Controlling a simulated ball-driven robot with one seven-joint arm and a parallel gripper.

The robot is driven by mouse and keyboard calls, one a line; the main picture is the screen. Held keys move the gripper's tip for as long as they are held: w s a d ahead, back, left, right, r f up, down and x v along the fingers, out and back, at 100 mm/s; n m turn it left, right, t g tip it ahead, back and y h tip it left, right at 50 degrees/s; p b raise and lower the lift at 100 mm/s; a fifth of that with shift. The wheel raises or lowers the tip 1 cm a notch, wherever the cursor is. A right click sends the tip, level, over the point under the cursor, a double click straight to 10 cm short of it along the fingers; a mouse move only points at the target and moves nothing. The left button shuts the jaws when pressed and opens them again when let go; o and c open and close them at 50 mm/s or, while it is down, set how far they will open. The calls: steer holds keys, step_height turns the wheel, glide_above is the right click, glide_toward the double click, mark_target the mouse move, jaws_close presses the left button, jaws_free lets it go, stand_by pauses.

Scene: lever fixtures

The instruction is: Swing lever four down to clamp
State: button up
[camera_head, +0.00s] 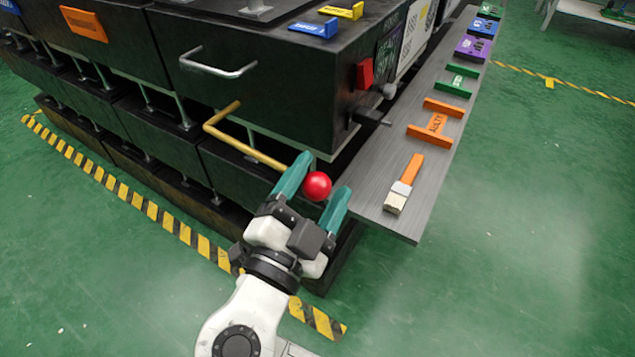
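A lever with a bent yellow rod (247,147) and a red ball knob (317,186) sticks out from the dark block at the centre. No number on this lever can be read, so I cannot tell whether it is lever four. My gripper (326,174) has two teal fingers spread apart, with the red knob between them. The fingers look wider than the knob, and a firm grip does not show. Whether either finger touches the knob is unclear. The lever's pivot and any clamp part are not clearly visible.
The dark block (275,90) carries a metal handle (218,68) and a red part (365,73). A grey shelf (400,222) on the right holds a brush (404,184) and an orange piece (436,121). Green floor is open at the right.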

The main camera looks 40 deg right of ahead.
steer(key=shift+w+a+f, duration=0.1)
steer(key=shift+w+f, duration=0.05)
steer(key=shift+f, duration=0.05)
steer(key=shift+a, duration=0.15)
steer(key=p+v, duration=0.2)
steer(key=v, duration=0.8)
steer(key=shift+s, duration=0.25)
steer(key=shift+a, duration=0.15)
